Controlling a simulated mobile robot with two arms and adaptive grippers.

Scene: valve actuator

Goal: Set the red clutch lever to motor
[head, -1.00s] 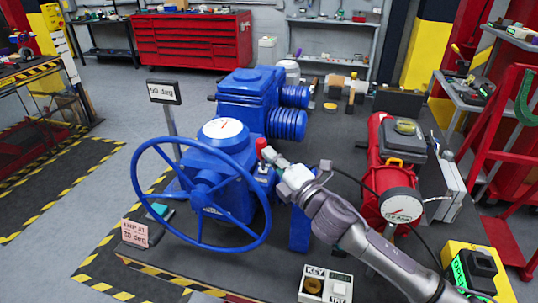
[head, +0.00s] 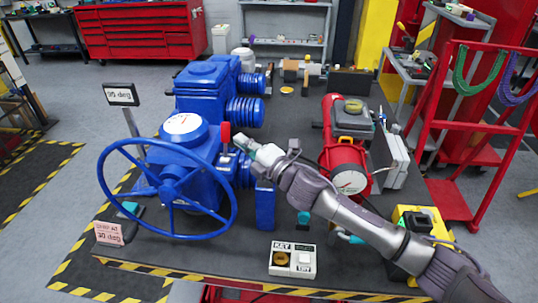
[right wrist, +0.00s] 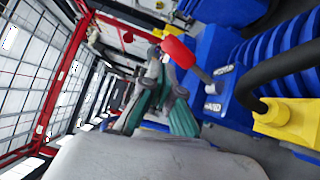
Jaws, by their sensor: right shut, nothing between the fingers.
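The red clutch lever (head: 225,131) stands on the side of the blue valve actuator (head: 198,165), red grip up. In the right wrist view its red grip (right wrist: 178,52) is on a grey rod beside the labels MOTOR (right wrist: 224,70) and HAND (right wrist: 212,106). I cannot tell which label it points to. My right gripper (head: 240,142) is shut and empty, just right of the lever in the head view. In the right wrist view its fingers (right wrist: 157,62) are close beside the red grip; contact is unclear. My left gripper is not in view.
A blue handwheel (head: 168,190) fronts the actuator. A red unit with a gauge (head: 349,182) stands to the right. A KEY/TRY box (head: 292,260) sits at the bench front. A yellow box (head: 425,222) is at the right. A yellow part (right wrist: 285,118) shows in the wrist view.

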